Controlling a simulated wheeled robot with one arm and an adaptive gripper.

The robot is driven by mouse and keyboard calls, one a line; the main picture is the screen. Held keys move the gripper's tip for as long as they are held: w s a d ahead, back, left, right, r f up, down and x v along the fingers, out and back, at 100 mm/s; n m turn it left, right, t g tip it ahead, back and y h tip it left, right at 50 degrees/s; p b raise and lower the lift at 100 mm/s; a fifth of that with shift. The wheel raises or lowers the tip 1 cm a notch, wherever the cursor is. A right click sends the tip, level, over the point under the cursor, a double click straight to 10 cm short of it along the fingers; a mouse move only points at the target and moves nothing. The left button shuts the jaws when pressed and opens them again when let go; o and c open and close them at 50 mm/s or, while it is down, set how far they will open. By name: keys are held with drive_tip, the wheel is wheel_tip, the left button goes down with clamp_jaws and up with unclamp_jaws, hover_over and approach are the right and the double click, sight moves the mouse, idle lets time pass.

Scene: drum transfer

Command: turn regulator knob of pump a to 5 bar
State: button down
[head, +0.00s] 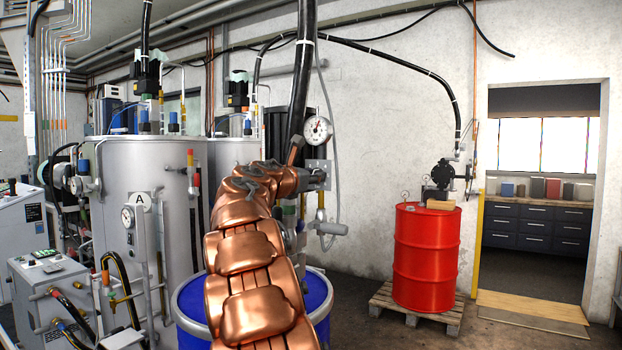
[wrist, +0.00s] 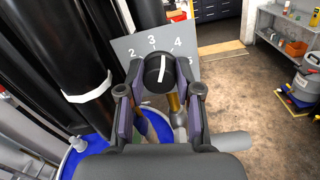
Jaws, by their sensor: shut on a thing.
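The regulator knob (wrist: 152,72) is black with a white pointer line. It sits in front of a grey scale plate (wrist: 120,47) marked 2, 3, 4 and 5 in the wrist view. The pointer aims up, roughly between 3 and 4. My gripper (wrist: 160,76) has its two fingers on either side of the knob and is shut on it. In the head view my copper-coloured arm reaches to the plate (head: 322,166) and hides the knob. A round pressure gauge (head: 317,129) is above the plate; its reading is too small to tell.
A blue drum (head: 319,297) stands below the regulator, partly behind my arm. Black hoses (wrist: 87,90) run close on the left in the wrist view. A red drum (head: 427,262) on a pallet (head: 385,302) stands right. Open floor lies around the pallet.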

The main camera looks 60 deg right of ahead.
drive_tip(key=shift+s+m+g+b, duration=0.15)
drive_tip(key=shift+m+b, duration=1.45)
drive_tip(key=shift+m, duration=1.65)
drive_tip(key=shift+m+g+b, duration=0.15)
drive_tip(key=shift+m+b, duration=1.45)
drive_tip(key=shift+m, duration=1.65)
drive_tip(key=c, duration=0.8)
unclamp_jaws()
drive_tip(key=shift+f, duration=0.1)
drive_tip(key=shift+s+a+f, duration=0.1)
drive_tip(key=shift+a+f, duration=0.05)
drive_tip(key=shift+a, duration=2.85)
drive_tip(key=shift+s+a+f, duration=0.1)
drive_tip(key=shift+a, duration=2.85)
